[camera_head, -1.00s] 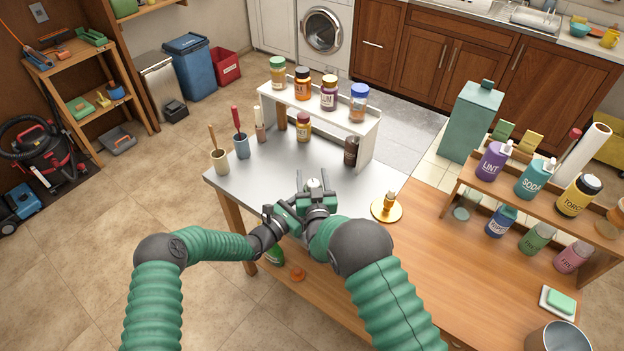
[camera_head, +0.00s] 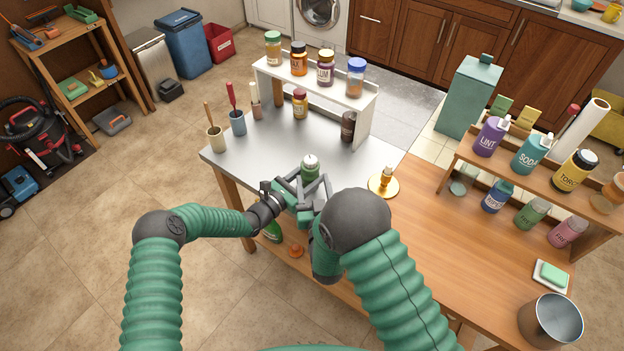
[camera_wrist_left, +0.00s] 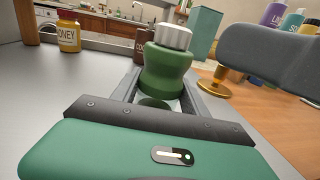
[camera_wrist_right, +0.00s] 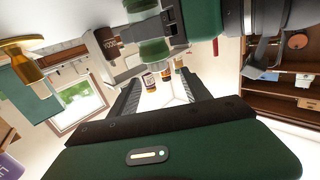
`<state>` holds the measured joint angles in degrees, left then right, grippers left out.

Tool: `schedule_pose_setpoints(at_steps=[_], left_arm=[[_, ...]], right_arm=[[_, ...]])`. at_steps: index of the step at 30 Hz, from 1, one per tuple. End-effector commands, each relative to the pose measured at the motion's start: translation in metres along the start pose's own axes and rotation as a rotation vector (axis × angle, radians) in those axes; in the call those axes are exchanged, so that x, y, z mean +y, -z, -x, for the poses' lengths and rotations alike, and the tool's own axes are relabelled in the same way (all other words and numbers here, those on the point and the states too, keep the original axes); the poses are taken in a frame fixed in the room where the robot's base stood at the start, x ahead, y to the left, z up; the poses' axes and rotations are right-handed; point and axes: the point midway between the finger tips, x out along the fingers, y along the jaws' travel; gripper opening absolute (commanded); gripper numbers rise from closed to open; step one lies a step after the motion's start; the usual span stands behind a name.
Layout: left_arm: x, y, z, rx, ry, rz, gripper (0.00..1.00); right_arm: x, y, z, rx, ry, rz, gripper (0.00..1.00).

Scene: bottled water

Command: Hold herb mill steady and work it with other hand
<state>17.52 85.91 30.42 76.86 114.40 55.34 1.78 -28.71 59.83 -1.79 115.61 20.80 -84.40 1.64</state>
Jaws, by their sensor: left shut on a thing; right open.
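The herb mill (camera_head: 310,170) is green with a silver cap and stands upright near the front of the grey worktop. In the left wrist view, the mill (camera_wrist_left: 166,68) is between the fingers of my left gripper (camera_wrist_left: 165,92), which is shut on its body. My right gripper (camera_wrist_right: 163,88) is open and empty; the green mill body (camera_wrist_right: 154,50) shows beyond its fingers. In the head view my right gripper is mostly hidden behind its own dark wrist joint, close to the mill's near right side.
A white shelf (camera_head: 315,88) with several jars is behind, with a honey jar (camera_head: 300,104) and dark jar (camera_head: 348,126) below. Utensil cups (camera_head: 216,138) stand left.

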Motion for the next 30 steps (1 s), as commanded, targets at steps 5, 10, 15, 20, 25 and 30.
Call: schedule_pose_setpoints(at_steps=[5,10,15,20,25,30], left_arm=[[0.0,0.001,0.0,0.002,0.0,0.001,0.17],[0.0,0.001,0.0,0.003,0.0,0.0,0.17],[0.0,0.001,0.0,0.003,0.0,0.0,0.17],[-0.001,0.001,0.001,0.002,0.001,0.0,0.17],[-0.001,0.001,0.001,0.002,0.001,0.0,0.17],[-0.001,0.001,0.001,0.002,0.001,0.001,0.17]], right_arm=[[0.002,0.015,-0.034,0.068,0.142,-0.053,0.56],[0.014,0.034,-0.065,0.136,0.433,-0.091,0.56],[0.043,0.03,-0.06,0.101,0.715,-0.055,0.56],[0.069,0.013,-0.042,0.022,0.875,-0.01,0.56],[0.073,0.005,-0.037,-0.016,0.928,0.008,0.56],[0.047,0.004,-0.054,-0.014,0.932,0.009,0.56]])
